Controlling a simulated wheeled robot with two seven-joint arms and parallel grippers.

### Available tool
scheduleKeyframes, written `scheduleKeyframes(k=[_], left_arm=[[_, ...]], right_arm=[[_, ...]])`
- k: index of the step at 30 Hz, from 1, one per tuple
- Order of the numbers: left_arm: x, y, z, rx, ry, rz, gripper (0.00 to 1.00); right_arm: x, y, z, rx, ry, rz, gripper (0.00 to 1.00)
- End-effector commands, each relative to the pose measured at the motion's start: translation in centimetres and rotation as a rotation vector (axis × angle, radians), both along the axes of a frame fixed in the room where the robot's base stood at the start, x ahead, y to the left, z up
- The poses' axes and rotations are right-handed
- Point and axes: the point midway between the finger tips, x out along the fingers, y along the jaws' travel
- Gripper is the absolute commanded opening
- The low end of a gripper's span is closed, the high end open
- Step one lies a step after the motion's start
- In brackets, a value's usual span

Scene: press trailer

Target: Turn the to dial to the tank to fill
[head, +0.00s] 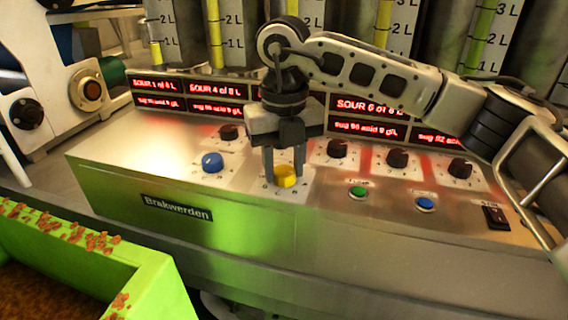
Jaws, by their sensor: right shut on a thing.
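A metal control panel (250,232) carries several dials and buttons. A yellow dial (286,177) sits near its front middle. My right gripper (284,165) points down from above, with its two dark fingers shut on the yellow dial. A blue dial (212,162) is to the left of it. Black dials stand behind and to the right, among them one dial (337,148) just right of the gripper. The lettering around the dials is too small to read. My left gripper does not show.
Red-lit displays (219,90) line the panel's back; my right arm hides part of them. Graduated tanks (215,35) stand behind. A green button (358,192), a blue button (425,204) and a black switch (496,217) are at the right. A green crate (150,275) stands front left.

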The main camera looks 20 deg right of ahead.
Motion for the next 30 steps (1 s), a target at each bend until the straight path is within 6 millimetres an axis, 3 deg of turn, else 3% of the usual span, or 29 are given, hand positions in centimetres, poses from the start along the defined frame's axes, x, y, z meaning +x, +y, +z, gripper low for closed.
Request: scheduleKeyframes(k=[12, 28, 29, 30], left_arm=[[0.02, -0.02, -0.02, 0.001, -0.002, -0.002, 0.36], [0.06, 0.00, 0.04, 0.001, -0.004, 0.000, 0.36], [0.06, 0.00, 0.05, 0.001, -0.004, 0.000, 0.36], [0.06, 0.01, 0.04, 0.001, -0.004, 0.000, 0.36]], right_arm=[[0.02, 0.03, 0.11, 0.001, -0.002, 0.178, 0.13], [0.02, 0.02, 0.13, 0.000, -0.002, 0.199, 0.13], [0.02, 0.02, 0.13, 0.000, -0.002, 0.199, 0.41], [0.02, 0.01, 0.12, 0.000, -0.002, 0.199, 0.52]])
